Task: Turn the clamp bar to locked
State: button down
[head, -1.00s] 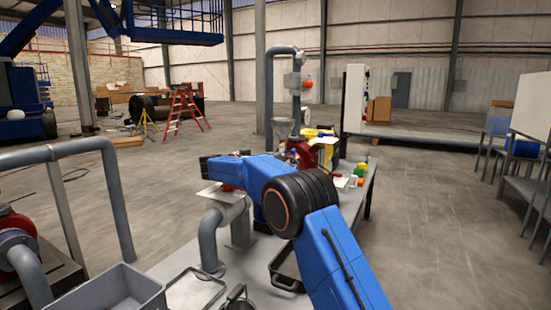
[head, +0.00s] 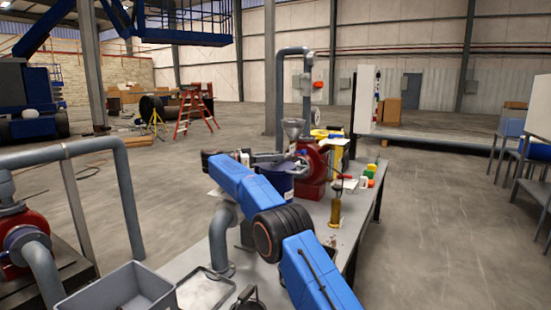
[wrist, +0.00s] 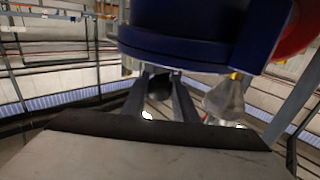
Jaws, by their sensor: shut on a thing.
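The filter press shows in the head view as a dark blue drum (head: 277,184) on the bench, with a red part (head: 313,165) at its right. In the wrist view the dark blue drum (wrist: 190,35) fills the top middle. My gripper (head: 282,157) is at the top of the drum in the head view. In the wrist view my gripper (wrist: 160,95) has its two fingers on either side of a dark round end, which looks like the grip of the clamp bar (wrist: 159,88). It is shut on it. The rest of the bar is mostly hidden, so its angle is unclear.
A metal funnel (head: 293,127) stands behind the press. Open floor lies beyond the bench.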

jog(key=shift+r, duration=0.2)
dwell(0.3)
jog(key=c, duration=1.4)
grip_release()
jog(key=shift+w+f, duration=0.1)
jog(key=shift+c, duration=0.2)
jog(key=shift+d, duration=0.1)
